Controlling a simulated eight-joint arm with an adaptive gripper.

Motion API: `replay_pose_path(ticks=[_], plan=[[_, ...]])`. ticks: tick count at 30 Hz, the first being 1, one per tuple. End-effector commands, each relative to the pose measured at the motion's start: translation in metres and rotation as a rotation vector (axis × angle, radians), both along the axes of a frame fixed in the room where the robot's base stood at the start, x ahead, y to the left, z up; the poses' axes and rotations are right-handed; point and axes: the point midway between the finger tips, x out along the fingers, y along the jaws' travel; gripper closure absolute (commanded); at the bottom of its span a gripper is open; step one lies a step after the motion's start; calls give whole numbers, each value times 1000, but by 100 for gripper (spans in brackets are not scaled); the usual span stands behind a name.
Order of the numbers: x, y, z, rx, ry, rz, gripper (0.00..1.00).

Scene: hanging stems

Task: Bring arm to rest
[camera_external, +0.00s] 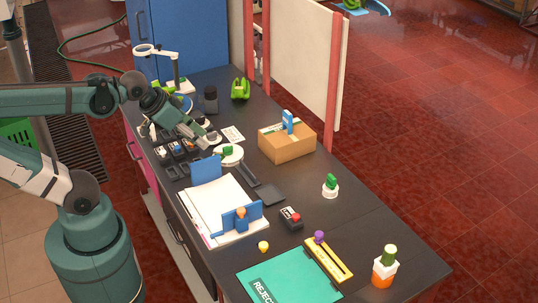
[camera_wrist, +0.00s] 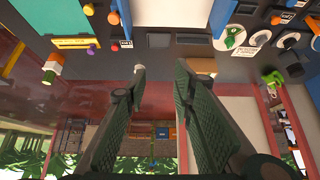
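My arm reaches in from the left over the dark workbench (camera_external: 350,220). My gripper (camera_external: 205,138) is above the back left part of the bench, by the small dark trays and the white round dish (camera_external: 232,160). In the wrist view my gripper (camera_wrist: 160,71) shows two dark green fingers standing apart with nothing held between them. The cardboard box (camera_wrist: 203,66) appears just beyond the right fingertip. I cannot tell whether the fingers touch anything below. No hanging stems are clearly visible.
A white magnifier lamp (camera_external: 155,50), green tape dispenser (camera_external: 240,88) and box with a blue item (camera_external: 287,142) stand around the gripper. Papers (camera_external: 218,205), a teal reject mat (camera_external: 285,278), a yellow slotted strip (camera_external: 328,260) and an orange-white bottle (camera_external: 385,268) occupy the front.

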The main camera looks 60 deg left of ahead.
Motion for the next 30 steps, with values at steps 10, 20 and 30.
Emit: replay_pose_path(ticks=[10,20,30], plan=[[0,0,-51,0,0,0,74],[0,0,-61,0,0,0,74],[0,0,-60,0,0,0,74]])
